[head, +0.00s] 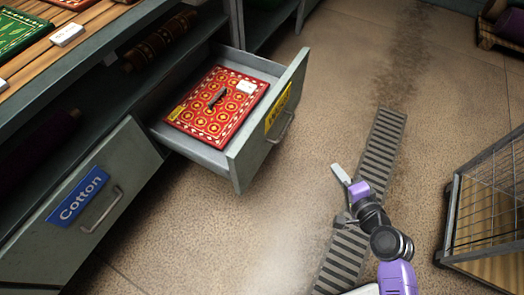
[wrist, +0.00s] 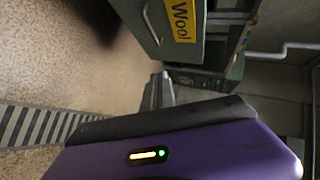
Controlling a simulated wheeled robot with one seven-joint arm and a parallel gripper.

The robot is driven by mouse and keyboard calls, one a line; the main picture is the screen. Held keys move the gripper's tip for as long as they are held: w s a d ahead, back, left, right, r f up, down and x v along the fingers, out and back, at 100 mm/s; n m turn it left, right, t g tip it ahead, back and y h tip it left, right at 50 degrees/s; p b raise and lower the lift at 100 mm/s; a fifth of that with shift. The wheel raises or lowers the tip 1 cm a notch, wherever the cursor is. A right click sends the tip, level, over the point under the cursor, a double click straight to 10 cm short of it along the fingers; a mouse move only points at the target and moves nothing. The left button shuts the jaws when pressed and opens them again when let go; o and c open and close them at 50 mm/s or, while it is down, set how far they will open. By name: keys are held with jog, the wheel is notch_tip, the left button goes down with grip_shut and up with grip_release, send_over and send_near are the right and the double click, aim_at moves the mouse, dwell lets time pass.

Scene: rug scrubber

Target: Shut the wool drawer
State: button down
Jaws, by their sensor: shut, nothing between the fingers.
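The wool drawer (head: 240,155) is pulled out of the grey cabinet. Its front has a yellow label (head: 277,110) and a metal handle (head: 283,128). A red patterned panel (head: 218,104) with a dark grip lies inside it. The drawer front also shows in the wrist view (wrist: 170,45), turned sideways, with "Wool" readable on its label. My gripper (head: 340,174) is shut and empty, low over the floor to the right of the drawer front and apart from it. Its fingers also show in the wrist view (wrist: 158,88), below the drawer front in the picture.
A closed cotton drawer (head: 95,210) with a blue label is at the left. Rolled rugs and tagged samples (head: 67,35) lie on the shelves. A slatted floor drain (head: 372,170) runs beneath my arm. A wire cart (head: 485,205) stands at the right. Floor beside the drawer is clear.

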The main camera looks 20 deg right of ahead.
jog(key=w+a+f+m+y+b, duration=0.1)
jog(key=w+f+m+y+b, duration=0.1)
jog(key=w+f+m+y, duration=0.3)
jog(key=m+y, duration=0.6)
jog(key=y, duration=0.2)
send_near(247, 141)
jog(key=shift+g, duration=0.3)
jog(key=b+x, duration=0.3)
jog(key=x, duration=0.4)
jog(key=shift+w+d+r, duration=0.15)
jog(key=shift+d, duration=0.05)
